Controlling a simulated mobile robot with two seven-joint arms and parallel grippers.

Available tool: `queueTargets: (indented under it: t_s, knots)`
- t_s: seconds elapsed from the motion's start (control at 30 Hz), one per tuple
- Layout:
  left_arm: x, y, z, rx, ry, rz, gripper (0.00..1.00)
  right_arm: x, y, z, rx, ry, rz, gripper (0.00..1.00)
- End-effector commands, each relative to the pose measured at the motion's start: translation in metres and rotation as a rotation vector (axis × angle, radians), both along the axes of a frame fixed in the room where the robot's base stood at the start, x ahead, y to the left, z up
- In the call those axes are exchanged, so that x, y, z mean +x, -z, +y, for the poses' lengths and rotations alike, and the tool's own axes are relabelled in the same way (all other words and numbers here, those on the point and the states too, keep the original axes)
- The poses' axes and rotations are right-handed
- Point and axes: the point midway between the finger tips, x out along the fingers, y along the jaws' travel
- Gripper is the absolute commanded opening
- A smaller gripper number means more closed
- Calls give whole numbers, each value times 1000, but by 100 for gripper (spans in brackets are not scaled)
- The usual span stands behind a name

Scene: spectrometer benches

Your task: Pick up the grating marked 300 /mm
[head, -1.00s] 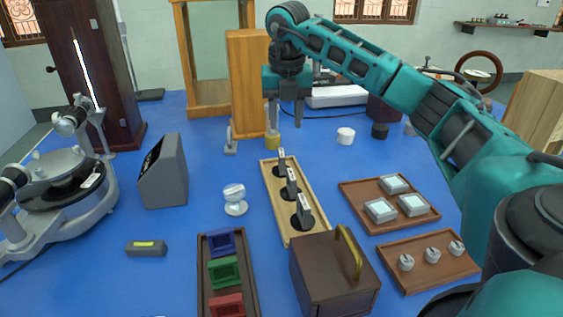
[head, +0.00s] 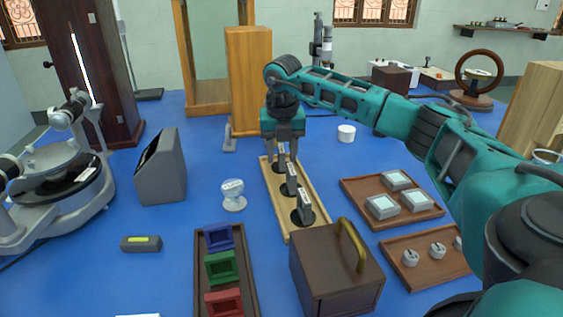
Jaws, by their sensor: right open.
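Three dark, upright grating mounts with small pale labels stand in a row on a light wooden tray (head: 277,222): a far one (head: 281,158), a middle one (head: 290,180) and a near one (head: 302,207). The label writing is too small to read, so I cannot tell which is 300 /mm. My right gripper (head: 283,156) is open and points down at the far grating. Its fingers appear on either side of that grating's top; I cannot tell whether they touch it. My left gripper is not in view.
A brown box with a brass handle (head: 335,270) stands at the tray's near end. A tray of coloured holders (head: 250,288) lies to the left, and a tray of pale square pieces (head: 420,218) to the right. A small white-topped stand (head: 233,196) is left of the grating tray.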

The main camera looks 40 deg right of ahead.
Motion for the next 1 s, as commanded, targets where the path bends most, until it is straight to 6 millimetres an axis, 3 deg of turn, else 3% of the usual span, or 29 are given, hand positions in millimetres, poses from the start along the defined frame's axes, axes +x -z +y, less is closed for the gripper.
queueTargets:
  t_s: [0.1, 0.57, 1.0]
  knots:
    - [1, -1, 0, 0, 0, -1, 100, 0, -1, 0, 0, 0, 0, 43]
    - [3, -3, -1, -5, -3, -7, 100, 0, -1, 0, 1, 0, 1, 0]
    - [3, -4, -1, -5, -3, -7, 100, 0, -5, 0, 1, 0, -1, 0]
